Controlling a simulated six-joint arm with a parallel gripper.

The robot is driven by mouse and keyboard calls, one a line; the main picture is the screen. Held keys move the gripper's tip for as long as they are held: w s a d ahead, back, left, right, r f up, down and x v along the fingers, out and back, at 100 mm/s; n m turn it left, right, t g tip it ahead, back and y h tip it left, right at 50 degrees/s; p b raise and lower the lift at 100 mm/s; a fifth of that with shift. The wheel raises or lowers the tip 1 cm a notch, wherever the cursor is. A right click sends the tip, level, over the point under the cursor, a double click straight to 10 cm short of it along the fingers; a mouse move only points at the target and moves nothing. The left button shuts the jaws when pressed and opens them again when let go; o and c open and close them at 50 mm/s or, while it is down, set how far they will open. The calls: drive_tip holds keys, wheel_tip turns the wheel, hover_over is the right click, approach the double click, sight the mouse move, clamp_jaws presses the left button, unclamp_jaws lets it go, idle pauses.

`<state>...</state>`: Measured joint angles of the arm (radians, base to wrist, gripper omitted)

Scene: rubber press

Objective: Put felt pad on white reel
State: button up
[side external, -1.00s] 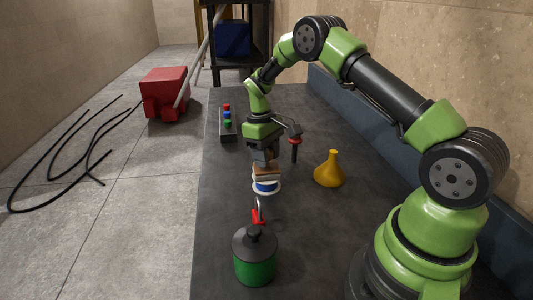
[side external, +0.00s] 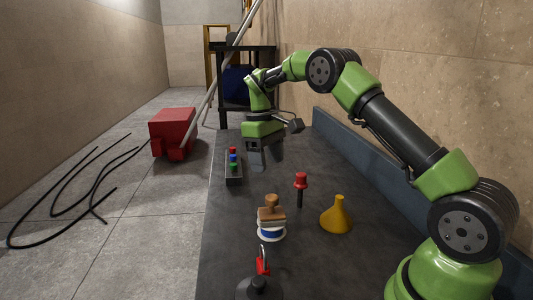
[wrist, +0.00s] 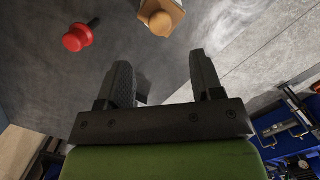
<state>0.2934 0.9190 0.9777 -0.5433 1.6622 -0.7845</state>
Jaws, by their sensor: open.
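The felt pad (side external: 271,214), a tan wooden block with a rounded brown knob on top, rests upright on the white reel (side external: 271,235). The reel has white flanges and a blue band, and stands on the dark table. My gripper (side external: 265,165) is open and empty, above and behind the pad, apart from it. In the wrist view, my gripper's fingers (wrist: 162,70) are spread with nothing between them. The pad's knob (wrist: 160,23) shows at the top edge there. The reel cannot be made out in that view.
A red-topped black tool (side external: 300,186) and a yellow funnel (side external: 336,216) stand right of the reel. A dark canister (side external: 258,287) with a red padlock (side external: 263,262) is at the front. A box with coloured buttons (side external: 233,170) lies at the left table edge.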

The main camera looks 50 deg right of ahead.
drive_tip(key=s+a+r+m+t, duration=0.1)
drive_tip(key=s+a+r+t, duration=0.1)
drive_tip(key=s+a+r, duration=0.35)
drive_tip(key=s+a+r+t, duration=0.2)
drive_tip(key=s+a+r, duration=0.1)
drive_tip(key=r, duration=0.6)
drive_tip(key=s+a+m+t+y, duration=0.1)
drive_tip(key=s+a+t, duration=0.1)
drive_tip(key=s, duration=0.5)
drive_tip(key=s+a+f+m+t+y, duration=0.1)
drive_tip(key=s+a+m+t, duration=0.1)
drive_tip(key=s, duration=0.5)
drive_tip(key=shift+s+a+f+t, duration=0.25)
drive_tip(key=shift+s+a+t, duration=0.2)
drive_tip(key=shift+a, duration=0.7)
